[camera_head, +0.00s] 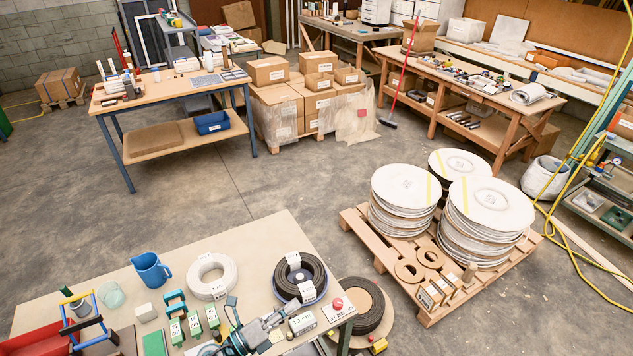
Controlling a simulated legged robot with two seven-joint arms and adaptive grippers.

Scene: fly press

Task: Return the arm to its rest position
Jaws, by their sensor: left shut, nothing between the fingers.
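My left gripper (278,320) shows at the bottom middle, over the front part of the near table (190,248). Its fingers are shut and empty. It is beside a small pale box with writing (302,323), and I cannot tell if they touch. The gripper hides part of the tabletop below it. My right gripper is out of view.
A black coil (320,268), a white coil (232,280), a blue jug (151,269), a glass (111,294) and green blocks (176,331) crowd the near table. A pallet (428,318) with stacked white discs (487,200) stands right. Open floor lies beyond.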

